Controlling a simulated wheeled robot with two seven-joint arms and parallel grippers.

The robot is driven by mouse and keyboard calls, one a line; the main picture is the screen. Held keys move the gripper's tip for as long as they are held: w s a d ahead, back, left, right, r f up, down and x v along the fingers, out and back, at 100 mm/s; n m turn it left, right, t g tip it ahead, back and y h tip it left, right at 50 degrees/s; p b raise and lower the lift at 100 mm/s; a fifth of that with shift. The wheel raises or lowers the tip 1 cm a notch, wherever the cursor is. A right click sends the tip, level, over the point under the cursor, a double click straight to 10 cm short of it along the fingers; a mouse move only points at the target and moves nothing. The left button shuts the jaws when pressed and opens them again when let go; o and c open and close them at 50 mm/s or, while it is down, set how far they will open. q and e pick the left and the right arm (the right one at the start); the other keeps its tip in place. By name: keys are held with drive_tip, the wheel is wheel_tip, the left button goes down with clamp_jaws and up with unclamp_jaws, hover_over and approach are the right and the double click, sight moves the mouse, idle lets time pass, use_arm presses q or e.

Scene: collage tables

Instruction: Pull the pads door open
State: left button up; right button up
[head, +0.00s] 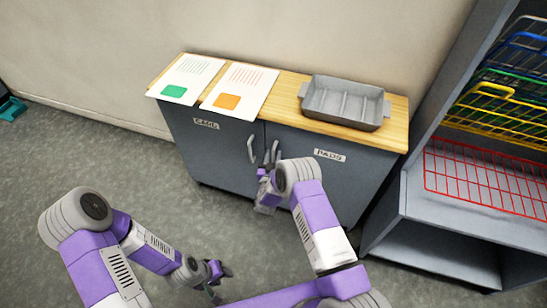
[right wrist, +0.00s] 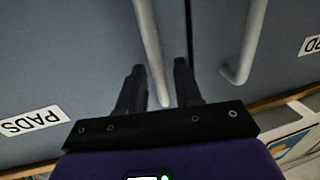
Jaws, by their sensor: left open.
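The pads door (head: 334,180) is the grey right-hand cupboard door with a PADS label (head: 329,155); it looks shut. Its bar handle (right wrist: 149,45) shows in the right wrist view, running between the two fingers of my right gripper (right wrist: 157,72). Those fingers stand apart, with a gap to the handle. In the head view my right gripper (head: 267,188) is at the handle, partly hidden by its own wrist. My left gripper (head: 219,278) is open and empty, low over the floor in front of the cupboard.
The neighbouring left door (head: 215,150) has its own handle (head: 252,149) close by. A grey tray (head: 344,103) and two printed sheets (head: 190,76) lie on the wooden top. A grey shelf unit (head: 445,195) with coloured wire racks stands at right.

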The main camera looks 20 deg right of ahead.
drive_tip(key=shift+w+d, duration=0.15)
drive_tip(key=shift+w, duration=0.25)
clamp_jaws()
drive_tip(key=shift+s, duration=0.15)
